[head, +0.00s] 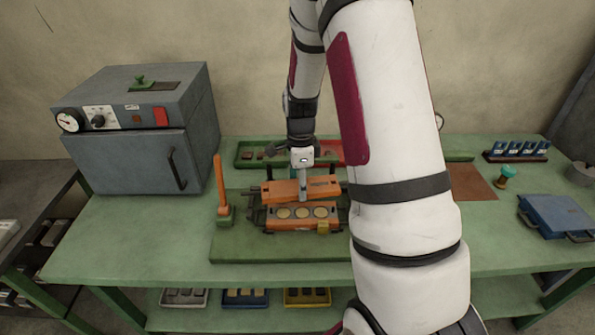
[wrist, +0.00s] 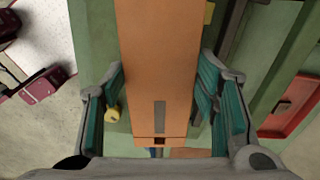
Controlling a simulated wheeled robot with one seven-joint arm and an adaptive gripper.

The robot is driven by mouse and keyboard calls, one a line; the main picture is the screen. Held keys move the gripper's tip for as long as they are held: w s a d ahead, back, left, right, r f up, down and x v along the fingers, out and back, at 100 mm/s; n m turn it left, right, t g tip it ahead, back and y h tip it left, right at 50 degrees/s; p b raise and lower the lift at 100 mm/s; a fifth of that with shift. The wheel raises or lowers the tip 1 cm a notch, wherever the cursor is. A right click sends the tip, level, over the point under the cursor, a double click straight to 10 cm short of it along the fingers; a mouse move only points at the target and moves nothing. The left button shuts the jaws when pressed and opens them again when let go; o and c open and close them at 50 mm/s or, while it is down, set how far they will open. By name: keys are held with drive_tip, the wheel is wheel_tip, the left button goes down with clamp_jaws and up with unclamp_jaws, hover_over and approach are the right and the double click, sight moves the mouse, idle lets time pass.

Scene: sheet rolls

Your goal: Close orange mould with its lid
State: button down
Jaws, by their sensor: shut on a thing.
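The orange mould (head: 302,218) lies in a dark metal frame on the green board, with round pale discs in its top face. The orange lid (head: 300,188) is above and behind the mould, roughly level in the head view. My gripper (head: 303,190) is shut on the lid from above. In the wrist view, the lid (wrist: 160,65) runs lengthwise between the two teal-padded fingers of my gripper (wrist: 160,100). The lid hides most of the mould there. I cannot tell the exact gap between lid and mould.
An orange lever (head: 219,185) stands upright left of the mould. A grey oven (head: 140,130) stands at the table's left. A green tray (head: 250,153) and red tray (head: 330,150) lie behind. A blue case (head: 556,216) lies right. The table's front left (head: 110,255) is clear.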

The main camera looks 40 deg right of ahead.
sight(302, 212)
drive_tip(key=shift+d+r+m, duration=0.15)
drive_tip(key=shift+d+m, duration=0.3)
drive_tip(key=shift+m, duration=0.15)
drive_tip(key=shift+w, duration=0.1)
drive_tip(key=shift+f+b, duration=1.7)
drive_tip(key=shift+f, duration=3.15)
drive_tip(key=c, duration=0.5)
unclamp_jaws()
wheel_tip(302, 212, up, 12)
